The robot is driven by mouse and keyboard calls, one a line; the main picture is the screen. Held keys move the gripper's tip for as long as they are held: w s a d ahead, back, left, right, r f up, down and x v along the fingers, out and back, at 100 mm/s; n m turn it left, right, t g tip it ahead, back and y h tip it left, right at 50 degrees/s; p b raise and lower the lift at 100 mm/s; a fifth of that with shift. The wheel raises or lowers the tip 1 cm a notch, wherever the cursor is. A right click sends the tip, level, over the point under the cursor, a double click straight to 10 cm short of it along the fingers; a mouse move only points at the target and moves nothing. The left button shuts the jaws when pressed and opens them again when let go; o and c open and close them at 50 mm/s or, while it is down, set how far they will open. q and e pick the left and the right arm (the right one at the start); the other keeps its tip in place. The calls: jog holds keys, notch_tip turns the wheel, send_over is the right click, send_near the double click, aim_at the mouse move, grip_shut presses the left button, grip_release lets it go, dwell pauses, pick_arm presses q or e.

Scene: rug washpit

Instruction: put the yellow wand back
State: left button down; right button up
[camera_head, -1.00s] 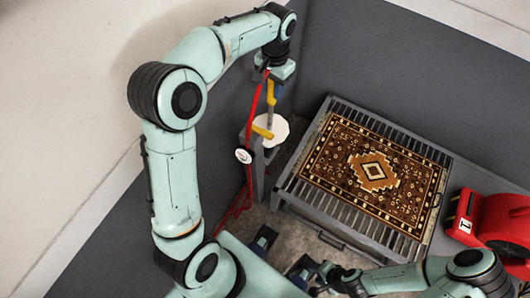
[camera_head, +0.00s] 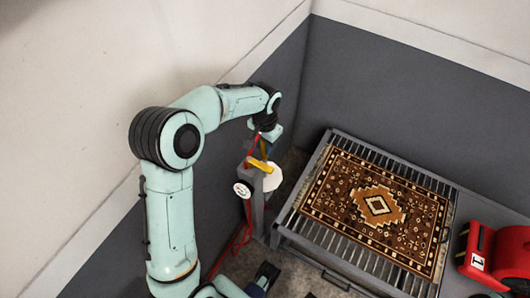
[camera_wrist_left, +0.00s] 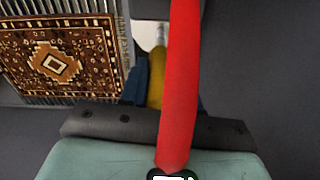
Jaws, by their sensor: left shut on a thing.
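The yellow wand is upright in my left gripper (camera_head: 265,146), which is shut on its handle. In the left wrist view the yellow handle (camera_wrist_left: 155,92) shows between the dark blue fingers, partly behind a red hose (camera_wrist_left: 180,85). In the head view the hand covers much of the wand. It is just above a grey post (camera_head: 257,205) with a yellow bar (camera_head: 259,165) across its top and a white round piece (camera_head: 272,178) beside it. Whether the wand touches the post cannot be told. Only a dark part of what may be my right gripper (camera_head: 267,275) shows at the bottom edge.
A patterned brown rug (camera_head: 345,185) lies on a slatted grey rack (camera_head: 310,246) right of the post. A red machine (camera_head: 505,250) stands at the far right. The red hose hangs beside the post near a round white gauge (camera_head: 242,189). Grey walls close in behind.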

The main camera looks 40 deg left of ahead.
pick_arm(q)
jog(key=shift+f, duration=2.15)
jog(key=shift+b, duration=0.3)
jog(key=shift+f, duration=0.25)
jog(key=c, duration=0.8)
grip_release()
jog(key=shift+r, duration=0.2)
notch_tip(320, 180, up, 12)
jog(key=shift+r+p, duration=0.1)
jog(key=shift+p, duration=0.7)
